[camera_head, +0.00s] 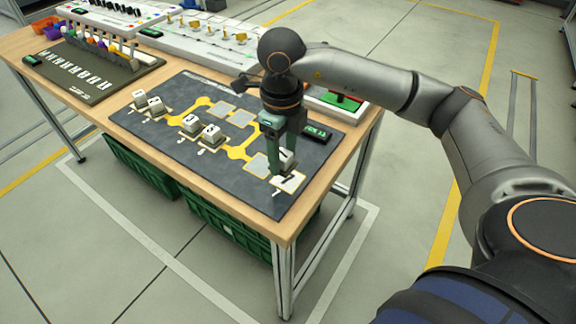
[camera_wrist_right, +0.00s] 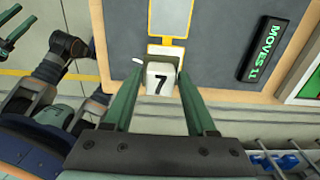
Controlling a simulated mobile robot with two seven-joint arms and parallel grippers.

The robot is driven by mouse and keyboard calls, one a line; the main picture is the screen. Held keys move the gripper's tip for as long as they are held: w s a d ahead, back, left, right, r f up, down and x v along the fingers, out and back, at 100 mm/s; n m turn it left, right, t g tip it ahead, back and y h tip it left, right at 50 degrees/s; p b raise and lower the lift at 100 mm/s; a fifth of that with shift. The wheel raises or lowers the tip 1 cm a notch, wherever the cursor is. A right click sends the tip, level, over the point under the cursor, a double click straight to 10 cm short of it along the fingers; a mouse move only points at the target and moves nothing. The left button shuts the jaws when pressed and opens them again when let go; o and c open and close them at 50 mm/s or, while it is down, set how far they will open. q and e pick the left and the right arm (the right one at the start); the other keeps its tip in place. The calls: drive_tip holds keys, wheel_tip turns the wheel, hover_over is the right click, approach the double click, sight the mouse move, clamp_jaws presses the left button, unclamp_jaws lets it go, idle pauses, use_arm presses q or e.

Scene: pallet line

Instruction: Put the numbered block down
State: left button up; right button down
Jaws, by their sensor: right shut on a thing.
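My right gripper (camera_head: 281,158) is shut on a white block, which shows in the wrist view as the numbered block (camera_wrist_right: 160,80) with a black 7. The block is between the fingertips of the right gripper (camera_wrist_right: 160,88). It is at the near right end of the dark puzzle mat (camera_head: 205,165), over or on the end pad (camera_head: 290,183). I cannot tell whether it touches the pad. Other white blocks stand on the mat to the left, including one block (camera_head: 190,123) and another block (camera_head: 211,134). My left gripper (camera_wrist_right: 14,26) shows only in the wrist view, apart and open at the edge.
Empty grey pads (camera_head: 258,165) linked by yellow paths lie on the mat. A display (camera_wrist_right: 262,48) reading MOVES 11 is beside the pads. A rack on an olive board (camera_head: 95,90) and a white panel (camera_head: 205,40) occupy the table's far side. Green crates (camera_head: 230,222) are under the table.

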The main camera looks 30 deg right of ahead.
sight(288, 168)
drive_tip(key=f, duration=0.2)
drive_tip(key=d+f, duration=0.1)
drive_tip(key=shift+s+f, duration=0.15)
drive_tip(key=shift+f, duration=0.5)
drive_tip(key=shift+f, duration=0.15)
drive_tip(key=c, duration=0.6)
unclamp_jaws()
drive_tip(key=o, duration=0.4)
